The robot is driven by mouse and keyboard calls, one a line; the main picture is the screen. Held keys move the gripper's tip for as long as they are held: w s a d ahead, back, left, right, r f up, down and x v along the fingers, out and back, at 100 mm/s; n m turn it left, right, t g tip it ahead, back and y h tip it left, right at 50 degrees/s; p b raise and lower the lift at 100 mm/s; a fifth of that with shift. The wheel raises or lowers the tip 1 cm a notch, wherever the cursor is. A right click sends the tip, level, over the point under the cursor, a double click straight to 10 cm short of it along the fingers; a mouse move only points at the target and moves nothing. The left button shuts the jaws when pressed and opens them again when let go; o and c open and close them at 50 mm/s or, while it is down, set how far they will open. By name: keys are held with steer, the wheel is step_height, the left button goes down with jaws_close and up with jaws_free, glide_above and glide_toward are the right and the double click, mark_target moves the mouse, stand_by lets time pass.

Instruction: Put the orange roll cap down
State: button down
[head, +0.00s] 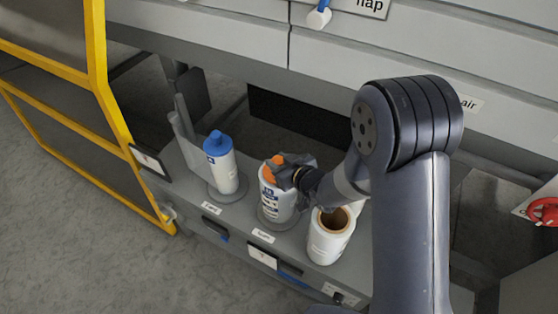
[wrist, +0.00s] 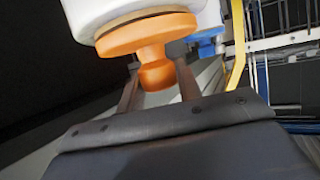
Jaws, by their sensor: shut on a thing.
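The orange roll cap (head: 270,171) is at the top of the middle white labelled roll (head: 274,203) on the grey shelf. In the wrist view, the cap (wrist: 146,36) has a wide flange and a round knob. My gripper (head: 284,176) comes in from the right and is shut on the cap's knob; its two fingers stand either side of the knob in the wrist view (wrist: 158,82). A brown ring shows between flange and white roll. I cannot tell whether the cap is fully seated.
A white roll with a blue cap (head: 221,165) stands to the left. An uncapped roll (head: 329,240) with a brown core stands close on the right, near my arm. A yellow guard frame (head: 102,92) is at the left. Grey machine panels (head: 215,38) rise behind.

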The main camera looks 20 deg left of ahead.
steer(key=shift+f, duration=0.15)
steer(key=c, duration=1)
jaws_free()
steer(key=b+v, duration=0.1)
steer(key=v, duration=1.1)
